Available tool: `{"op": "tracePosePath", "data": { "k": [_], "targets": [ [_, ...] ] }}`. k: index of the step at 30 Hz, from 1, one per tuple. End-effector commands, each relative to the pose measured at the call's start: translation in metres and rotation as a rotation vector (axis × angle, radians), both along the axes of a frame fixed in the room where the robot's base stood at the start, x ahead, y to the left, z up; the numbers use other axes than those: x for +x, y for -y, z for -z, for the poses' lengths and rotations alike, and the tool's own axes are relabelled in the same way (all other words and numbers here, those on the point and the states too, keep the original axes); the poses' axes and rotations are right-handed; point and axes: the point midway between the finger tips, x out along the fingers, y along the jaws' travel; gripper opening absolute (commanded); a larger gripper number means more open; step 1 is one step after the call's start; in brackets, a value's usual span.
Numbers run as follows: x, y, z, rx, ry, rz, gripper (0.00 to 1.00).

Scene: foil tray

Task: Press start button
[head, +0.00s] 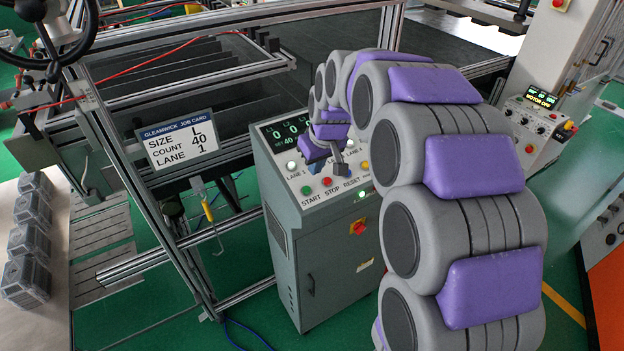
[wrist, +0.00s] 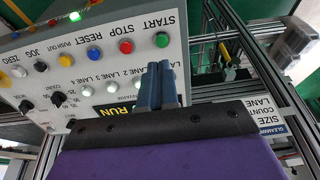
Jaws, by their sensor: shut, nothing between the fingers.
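The green start button (head: 306,190) is at the front left of the sloped control panel (head: 276,145), above the printed word START. In the wrist view the panel appears upside down, and the start button (wrist: 161,40) lies just beyond my fingertips. My gripper (head: 341,171) is shut and empty above the panel, to the right of the start button in the head view. In the wrist view my gripper (wrist: 160,66) points toward the start button, but I cannot tell the exact gap. The red stop button (head: 326,182) sits beside it, also visible in the wrist view (wrist: 126,46).
White lane buttons (wrist: 87,91) and the blue reset button (wrist: 94,52) are close by on the panel. A red-and-yellow switch (head: 358,228) is on the cabinet front. A job card (head: 178,140) hangs on the metal frame at the left.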

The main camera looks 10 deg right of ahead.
Motion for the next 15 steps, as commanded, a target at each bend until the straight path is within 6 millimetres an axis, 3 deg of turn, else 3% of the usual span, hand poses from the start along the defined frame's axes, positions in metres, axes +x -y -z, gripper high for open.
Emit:
{"op": "tracePosePath", "data": {
  "k": [6, 15],
  "targets": [
    [-0.008, 0.003, -0.028, 0.000, 0.002, 0.000, 0.00],
    [-0.011, 0.004, -0.036, -0.001, 0.000, 0.000, 0.00]
  ]
}}
